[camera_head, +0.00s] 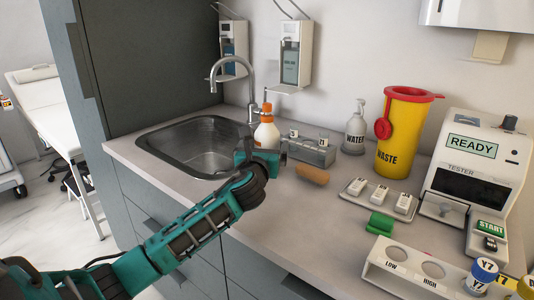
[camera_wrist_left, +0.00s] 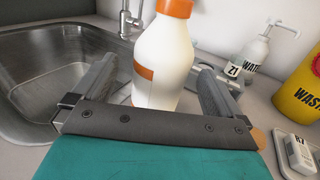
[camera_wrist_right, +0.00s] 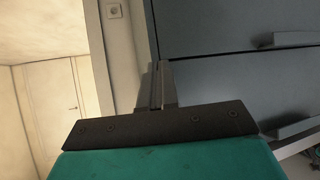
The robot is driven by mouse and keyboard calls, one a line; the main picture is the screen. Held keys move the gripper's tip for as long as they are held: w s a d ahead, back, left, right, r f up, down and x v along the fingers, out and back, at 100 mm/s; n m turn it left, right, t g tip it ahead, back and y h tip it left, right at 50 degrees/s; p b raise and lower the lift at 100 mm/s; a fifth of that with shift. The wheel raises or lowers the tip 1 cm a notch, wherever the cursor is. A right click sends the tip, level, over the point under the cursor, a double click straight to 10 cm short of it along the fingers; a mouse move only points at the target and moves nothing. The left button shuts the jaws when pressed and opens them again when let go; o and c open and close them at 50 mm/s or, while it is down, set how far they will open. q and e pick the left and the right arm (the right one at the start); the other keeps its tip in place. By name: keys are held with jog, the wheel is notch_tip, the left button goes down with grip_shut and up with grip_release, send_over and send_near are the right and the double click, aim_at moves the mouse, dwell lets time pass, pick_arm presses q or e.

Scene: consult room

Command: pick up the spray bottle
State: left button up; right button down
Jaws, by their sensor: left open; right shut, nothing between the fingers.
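The spray bottle, white with an orange top and label (camera_head: 267,137), stands upright on the counter by the sink's right edge. My left gripper (camera_head: 262,156) is open in front of it, and its wrist hides the bottle's lower part in the head view. In the left wrist view the bottle (camera_wrist_left: 165,60) rises between the two spread fingers (camera_wrist_left: 155,85); I cannot tell whether either touches it. My right gripper (camera_wrist_right: 160,85) is shut and empty, in front of grey drawers, and is not in the head view.
The sink (camera_head: 200,146) with its faucet (camera_head: 232,66) lies left of the bottle. A labelled rack (camera_head: 312,154), a brown object (camera_head: 312,175), a water pump bottle (camera_head: 354,135) and a yellow waste bin (camera_head: 402,140) stand to the right. A tester (camera_head: 475,170) is farther right.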

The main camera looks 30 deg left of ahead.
pick_arm(q)
jog(key=shift+x, duration=1.9)
jog(key=shift+d, duration=0.15)
jog(key=c, duration=1.4)
jog(key=shift+c, duration=0.4)
jog(key=shift+r, duration=0.1)
